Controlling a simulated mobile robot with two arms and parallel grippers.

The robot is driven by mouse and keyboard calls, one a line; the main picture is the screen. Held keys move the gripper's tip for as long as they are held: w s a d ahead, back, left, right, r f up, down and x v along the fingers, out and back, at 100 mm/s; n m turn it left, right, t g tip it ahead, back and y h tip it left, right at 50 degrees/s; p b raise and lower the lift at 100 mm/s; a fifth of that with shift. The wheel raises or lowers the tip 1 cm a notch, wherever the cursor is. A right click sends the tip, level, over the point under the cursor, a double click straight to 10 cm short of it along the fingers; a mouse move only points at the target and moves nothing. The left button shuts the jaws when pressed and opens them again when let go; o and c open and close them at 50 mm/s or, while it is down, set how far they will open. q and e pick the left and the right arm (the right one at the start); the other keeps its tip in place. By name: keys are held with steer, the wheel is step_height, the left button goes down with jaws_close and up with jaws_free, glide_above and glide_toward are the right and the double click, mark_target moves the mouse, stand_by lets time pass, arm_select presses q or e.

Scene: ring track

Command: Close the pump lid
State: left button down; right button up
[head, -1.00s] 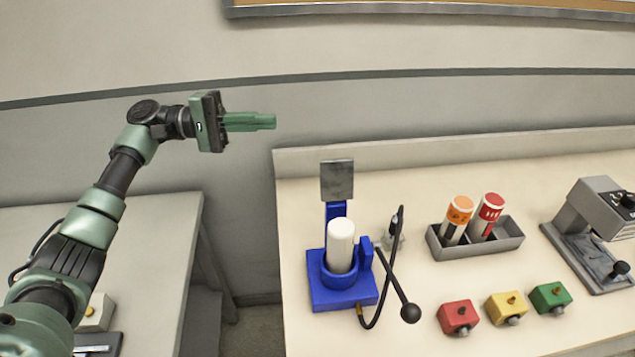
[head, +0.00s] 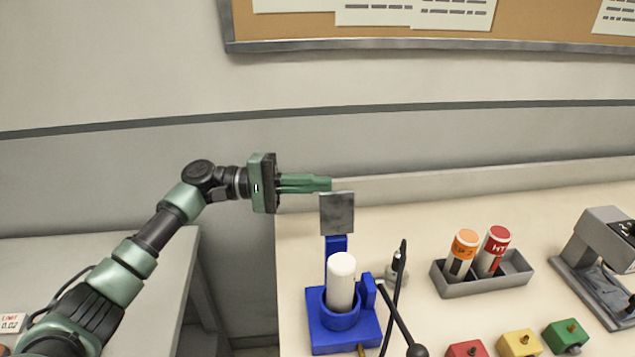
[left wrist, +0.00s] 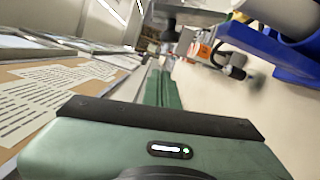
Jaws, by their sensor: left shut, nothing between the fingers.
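The blue pump (head: 343,334) stands on the table with a white cylinder (head: 341,281) upright in its round cup. Its grey lid plate (head: 337,213) stands raised, upright, at the top of the blue rear post. My left gripper (head: 329,184) is shut and empty, its fingertips at the top edge of the lid in the head view; I cannot tell whether they touch it. In the left wrist view the green fingers (left wrist: 160,88) are together, and part of the blue pump (left wrist: 275,52) shows at the upper right. My right gripper is not in view.
A black lever with a ball knob (head: 417,350) stands just right of the pump. Further right are a grey rack (head: 480,278) with two capped tubes, red, yellow and green button boxes (head: 519,343), and a grey device (head: 600,262). A pinboard (head: 560,24) hangs on the wall.

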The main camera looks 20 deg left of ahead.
mark_target(336, 210)
arm_select(q)
steer(key=s, duration=0.2)
steer(key=s+d+p, duration=0.1)
steer(key=shift+r, duration=0.25)
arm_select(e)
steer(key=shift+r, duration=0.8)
